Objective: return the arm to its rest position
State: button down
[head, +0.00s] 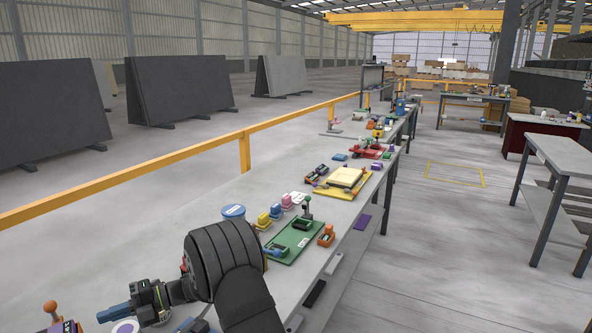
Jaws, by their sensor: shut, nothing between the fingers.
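My black arm reaches in from the bottom of the head view, over the near part of the stone-grey bench (157,255). Its thick ribbed link stands in the middle foreground. My gripper (110,313) is at the lower left, pointing left, with blue fingers close together and nothing seen between them. It is low over the bench; whether it touches anything below cannot be told. My arm hides part of the bench behind it.
Near my arm are a blue-lidded tub (233,211), a green board (295,242) and an orange piece (326,235). An orange-knobbed item (50,309) is at lower left. A yellow rail (150,180) runs behind.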

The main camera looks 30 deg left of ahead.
aim_at(74, 332)
jog(key=shift+s+a, duration=0.25)
jog(key=shift+s, duration=1.05)
jog(key=shift+s+a, duration=0.25)
jog(key=shift+s, duration=1.05)
